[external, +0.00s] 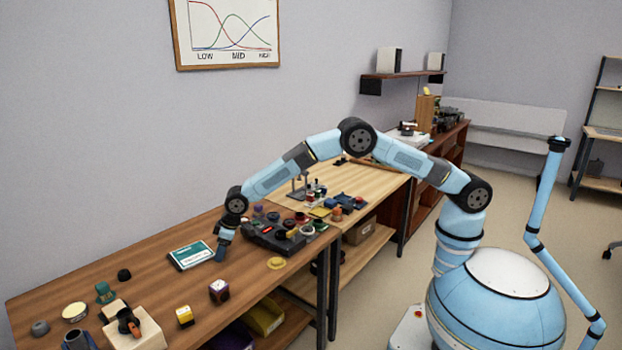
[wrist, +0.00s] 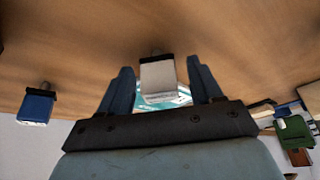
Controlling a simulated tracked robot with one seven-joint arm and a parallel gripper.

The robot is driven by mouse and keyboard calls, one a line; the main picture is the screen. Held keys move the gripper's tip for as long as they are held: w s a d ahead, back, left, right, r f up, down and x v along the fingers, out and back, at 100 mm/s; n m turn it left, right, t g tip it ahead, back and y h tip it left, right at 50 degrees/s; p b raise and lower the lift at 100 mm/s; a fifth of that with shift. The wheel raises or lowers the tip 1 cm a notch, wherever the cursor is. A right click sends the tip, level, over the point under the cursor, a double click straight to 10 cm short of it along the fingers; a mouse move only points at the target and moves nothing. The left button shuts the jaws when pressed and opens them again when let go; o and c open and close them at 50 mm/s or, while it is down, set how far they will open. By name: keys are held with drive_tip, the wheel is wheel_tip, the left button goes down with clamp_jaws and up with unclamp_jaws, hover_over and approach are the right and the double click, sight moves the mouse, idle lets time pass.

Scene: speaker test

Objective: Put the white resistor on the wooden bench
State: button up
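My gripper (external: 223,252) is low over the brown wooden bench (external: 150,262), beside a teal and white card (external: 190,255). In the wrist view my two dark fingers (wrist: 161,88) stand apart. A pale grey-white block with a black end (wrist: 158,78) shows between them, with gaps on both sides; it may be the white resistor. I cannot tell whether it is between the fingertips or beyond them. The card is partly hidden behind it. The white block is not clear in the external view. The wooden surface also fills the top of the wrist view (wrist: 90,35).
A blue block with a black end (wrist: 37,106) is left in the wrist view. Bare wood lies between.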

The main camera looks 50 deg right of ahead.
drive_tip(key=c, duration=1)
drive_tip(key=shift+r, duration=0.55)
wheel_tip(320, 180, up, 2)
drive_tip(key=shift+r, duration=0.25)
drive_tip(key=s+d+r, duration=0.9)
drive_tip(key=s+r, duration=0.1)
drive_tip(key=s, duration=0.1)
drive_tip(key=w+d+f+m, duration=0.2)
drive_tip(key=d, duration=1.2)
drive_tip(key=w+d+f+m+h, duration=0.1)
drive_tip(key=w+d+f+m, duration=0.1)
drive_tip(key=d, duration=1.2)
drive_tip(key=w+d+f+m+t+h, duration=0.1)
drive_tip(key=w+d, duration=0.3)
drive_tip(key=d, duration=1)
drive_tip(key=shift+w+d+f+m, duration=0.3)
drive_tip(key=shift+f+m, duration=0.25)
drive_tip(key=shift+m, duration=0.25)
drive_tip(key=s+d, duration=0.1)
drive_tip(key=d, duration=0.3)
drive_tip(key=s+d+f+m, duration=0.1)
drive_tip(key=s+d, duration=0.1)
drive_tip(key=d, duration=0.2)
drive_tip(key=s+d+m+h, duration=0.1)
drive_tip(key=d, duration=0.4)
drive_tip(key=shift+s+d+f, duration=0.1)
drive_tip(key=shift+s+f, duration=0.1)
drive_tip(key=shift+f, duration=0.1)
